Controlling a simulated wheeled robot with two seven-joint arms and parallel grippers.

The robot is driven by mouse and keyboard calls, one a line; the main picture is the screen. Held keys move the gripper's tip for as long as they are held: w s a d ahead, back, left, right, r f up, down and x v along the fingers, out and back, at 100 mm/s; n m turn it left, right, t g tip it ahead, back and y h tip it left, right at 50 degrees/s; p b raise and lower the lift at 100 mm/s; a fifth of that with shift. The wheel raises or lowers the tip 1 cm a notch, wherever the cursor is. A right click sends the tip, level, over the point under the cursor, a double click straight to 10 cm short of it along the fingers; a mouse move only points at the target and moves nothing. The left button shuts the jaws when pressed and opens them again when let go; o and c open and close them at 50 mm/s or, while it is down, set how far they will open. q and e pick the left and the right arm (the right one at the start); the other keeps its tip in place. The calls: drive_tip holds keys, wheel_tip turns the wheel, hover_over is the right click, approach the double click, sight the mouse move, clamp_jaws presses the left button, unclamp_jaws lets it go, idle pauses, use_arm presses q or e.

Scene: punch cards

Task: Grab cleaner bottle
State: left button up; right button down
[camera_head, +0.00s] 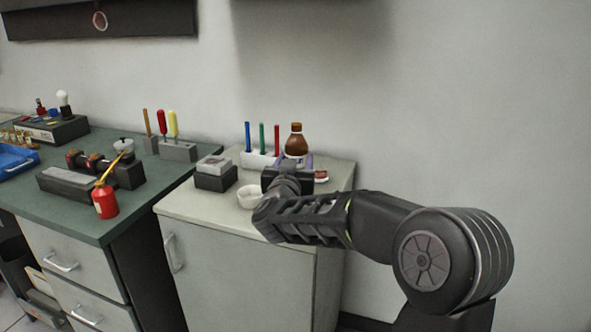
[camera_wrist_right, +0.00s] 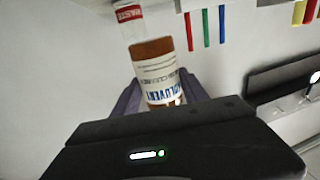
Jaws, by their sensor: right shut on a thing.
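The cleaner bottle (camera_head: 296,140) is brown with a brown cap and a pale label, toward the back of the light grey cabinet top. My right gripper (camera_head: 297,163) reaches it from the front and is shut on it, with a finger on each side. In the right wrist view the bottle (camera_wrist_right: 158,72) stands between the two fingers (camera_wrist_right: 160,95), its label lettering inverted. The gripper body hides the bottle's lower part in the head view, so I cannot tell whether it touches the cabinet top. My left gripper is not in view.
A white holder with blue, green and red pens (camera_head: 262,140) stands left of the bottle. A white bowl (camera_head: 248,197) and a dark grey box (camera_head: 215,176) are on the cabinet top (camera_head: 195,208). A red-labelled container (camera_wrist_right: 129,14) is near the bottle. The wall is behind.

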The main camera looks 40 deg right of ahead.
drive_tip(key=shift+r, duration=0.9)
